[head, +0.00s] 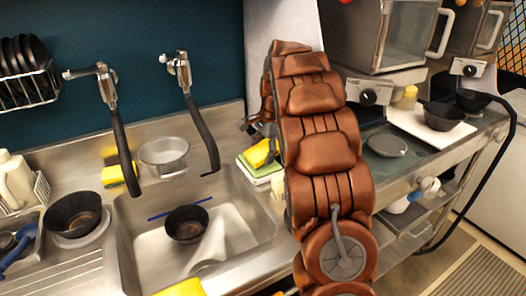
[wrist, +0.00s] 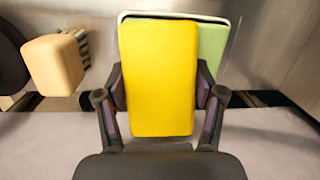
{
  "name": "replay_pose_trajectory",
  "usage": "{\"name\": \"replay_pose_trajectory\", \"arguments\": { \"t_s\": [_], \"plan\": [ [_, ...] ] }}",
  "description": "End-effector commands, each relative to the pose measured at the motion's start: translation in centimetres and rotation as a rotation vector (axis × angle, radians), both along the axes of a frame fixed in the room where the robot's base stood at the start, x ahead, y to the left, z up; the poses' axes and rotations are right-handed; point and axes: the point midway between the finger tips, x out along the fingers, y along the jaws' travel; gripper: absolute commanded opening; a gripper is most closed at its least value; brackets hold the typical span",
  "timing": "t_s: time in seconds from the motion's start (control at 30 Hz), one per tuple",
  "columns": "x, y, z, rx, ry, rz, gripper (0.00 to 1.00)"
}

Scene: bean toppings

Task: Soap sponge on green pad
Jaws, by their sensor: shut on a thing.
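A yellow sponge (wrist: 158,78) sits between the two fingers of my gripper (wrist: 161,88) in the wrist view, and the fingers are shut on its sides. The green pad (wrist: 212,55), with a pale rim, shows behind the sponge and to its right. In the head view the yellow sponge (head: 258,153) is over the green pad (head: 266,171), on the counter right of the sink. I cannot tell whether the sponge touches the pad. My brown arm hides the right part of this spot and most of the gripper in the head view.
The sink (head: 235,232) holds a dark bowl (head: 187,224). Another yellow-green sponge (head: 119,175) and a metal bowl (head: 164,155) stand behind it. Two black-hosed taps hang over the sink. A tan block (wrist: 55,65) is at the left in the wrist view.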

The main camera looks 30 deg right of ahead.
Motion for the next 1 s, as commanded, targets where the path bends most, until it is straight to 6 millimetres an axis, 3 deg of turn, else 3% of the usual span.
{"name": "replay_pose_trajectory", "arguments": {
  "t_s": [1.0],
  "plan": [
    [-0.01, 0.02, -0.95, 0.001, 0.001, 0.0, 0.4]
  ]
}}
